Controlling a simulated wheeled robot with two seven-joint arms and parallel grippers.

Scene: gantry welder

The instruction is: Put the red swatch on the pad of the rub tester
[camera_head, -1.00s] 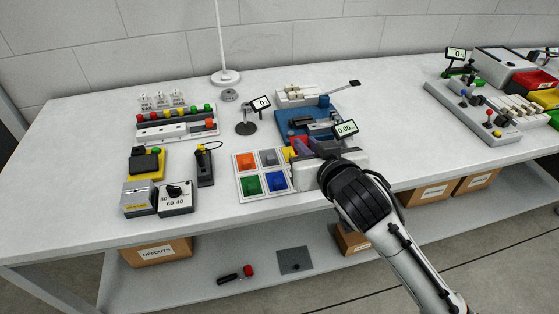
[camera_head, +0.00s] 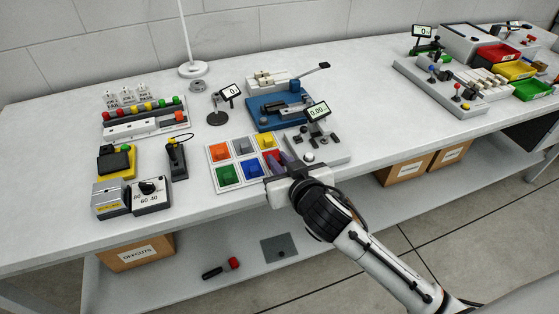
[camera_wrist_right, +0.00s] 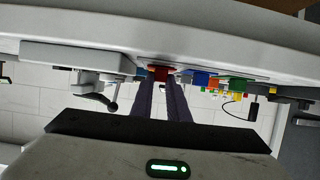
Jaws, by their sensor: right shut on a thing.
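My right gripper (camera_head: 275,161) is at the front right cell of the white swatch tray (camera_head: 240,158), shut on the red swatch (camera_head: 270,156). In the right wrist view the red swatch (camera_wrist_right: 159,72) shows between the tips of the two dark fingers. The fingers partly hide it in the head view, and I cannot tell whether it is clear of its cell. A blue-based machine (camera_head: 262,119) with a dark carriage behind the tray may be the rub tester; its pad is not clear. My left gripper is not in view.
A grey instrument (camera_head: 330,149) with a 0.00 display stands just right of the tray. A small round stand (camera_head: 217,119) with a display is behind it. Grey and yellow boxes (camera_head: 110,200) stand at left.

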